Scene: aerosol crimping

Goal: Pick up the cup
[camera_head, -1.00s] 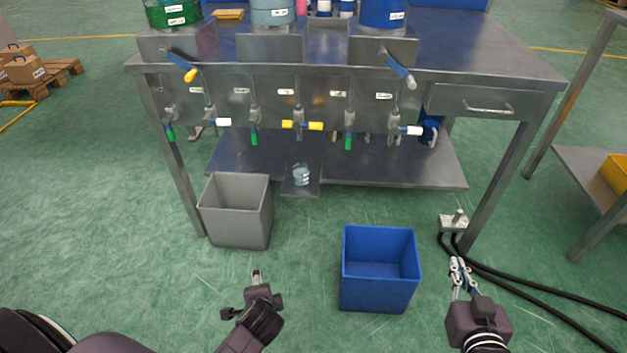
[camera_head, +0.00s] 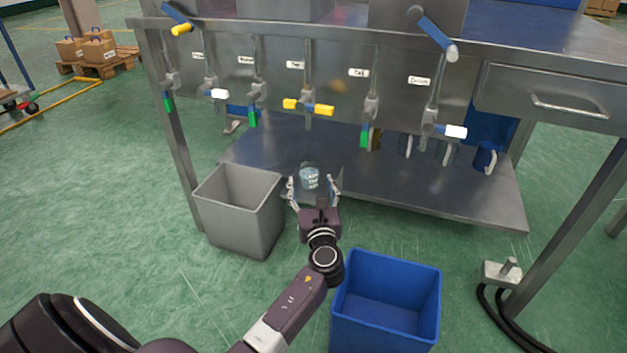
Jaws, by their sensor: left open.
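The cup (camera_head: 309,178) is a small, clear vessel with a bluish tint and pale marks. It stands upright on a small metal plate (camera_head: 327,171) at the front of the bench's lower shelf. My left gripper (camera_head: 314,188) is open, with one finger to the left of the cup and the other to the right. Its palm is on the near side of the cup. I cannot tell whether the fingers touch it. My right gripper is outside the view.
A grey bin (camera_head: 240,207) stands left of the gripper and a blue bin (camera_head: 387,300) stands to the right of my arm. Valves with yellow, green and white handles (camera_head: 308,106) hang above the cup. A grey box with black cables (camera_head: 501,273) lies at the right.

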